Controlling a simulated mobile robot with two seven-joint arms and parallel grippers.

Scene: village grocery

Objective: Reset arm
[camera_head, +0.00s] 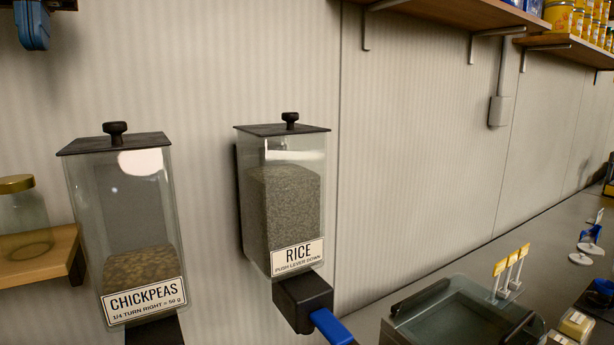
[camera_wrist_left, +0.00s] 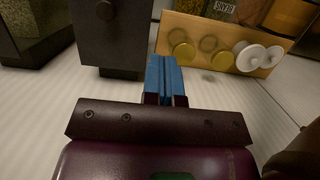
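My left gripper (camera_head: 35,30) shows at the upper left edge of the head view, in front of the wall and above the chickpeas dispenser. Its blue fingers (camera_wrist_left: 166,78) lie side by side in the left wrist view, closed together with nothing visible between them. My right gripper is in neither view. The task names no object to handle.
A chickpeas dispenser (camera_head: 125,225) and a rice dispenser (camera_head: 285,200) hang on the wall; a blue lever (camera_head: 330,325) sits below the rice. A glass jar (camera_head: 22,210) stands on a wooden shelf (camera_head: 40,262). A counter (camera_head: 440,262) carries a glass-sided case. Shelves (camera_head: 470,12) are above.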

